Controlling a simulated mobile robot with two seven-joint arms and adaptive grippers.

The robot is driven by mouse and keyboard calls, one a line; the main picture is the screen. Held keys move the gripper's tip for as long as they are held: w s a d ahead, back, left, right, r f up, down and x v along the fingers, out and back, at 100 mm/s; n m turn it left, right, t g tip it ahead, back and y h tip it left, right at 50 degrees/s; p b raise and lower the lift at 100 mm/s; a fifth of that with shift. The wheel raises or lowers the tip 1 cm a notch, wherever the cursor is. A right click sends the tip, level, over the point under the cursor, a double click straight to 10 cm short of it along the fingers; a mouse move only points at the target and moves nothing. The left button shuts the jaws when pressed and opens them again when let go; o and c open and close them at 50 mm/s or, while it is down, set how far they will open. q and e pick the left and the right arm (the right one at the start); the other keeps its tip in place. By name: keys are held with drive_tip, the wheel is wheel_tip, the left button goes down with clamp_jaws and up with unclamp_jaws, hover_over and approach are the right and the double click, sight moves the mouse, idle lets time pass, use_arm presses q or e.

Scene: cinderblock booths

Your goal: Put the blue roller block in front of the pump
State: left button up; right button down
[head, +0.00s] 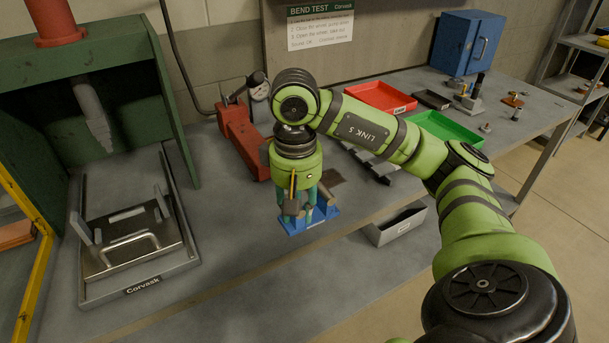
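The blue roller block (320,217) is at the bench's front edge, below my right gripper (298,213). The gripper points straight down, and its fingers overlap the block and hide its upper part. I cannot tell whether the fingers are closed on the block, or whether the block rests on the bench or hangs just above it. The red pump (243,139), with a round gauge and black hose, lies behind and to the left of the gripper; my arm covers part of its surroundings. My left gripper is not in view.
A green press frame (177,120) with a grey Corvask tray (140,287) stands at left. A red tray (380,97), green tray (446,128) and blue cabinet (467,43) sit at back right. A drawer (397,226) hangs under the front edge. Bench between tray and pump is clear.

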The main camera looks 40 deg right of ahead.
drive_tip(key=w+f+p, duration=0.1)
drive_tip(key=w+f, duration=0.1)
drive_tip(key=w, duration=0.1)
drive_tip(key=w+f+p, duration=0.1)
drive_tip(key=w+f, duration=0.1)
drive_tip(key=w, duration=0.2)
drive_tip(key=w+f+p, duration=0.1)
drive_tip(key=w+f, duration=0.1)
drive_tip(key=w, duration=0.1)
drive_tip(key=shift+w, duration=0.3)
drive_tip(key=shift+f+p, duration=0.95)
drive_tip(key=shift+f, duration=1.05)
drive_tip(key=shift+f, duration=0.15)
drive_tip(key=c, duration=1.2)
unclamp_jaws()
drive_tip(key=shift+f, duration=0.1)
drive_tip(key=shift+o, duration=1.2)
drive_tip(key=shift+s, duration=0.1)
drive_tip(key=shift+a, duration=0.1)
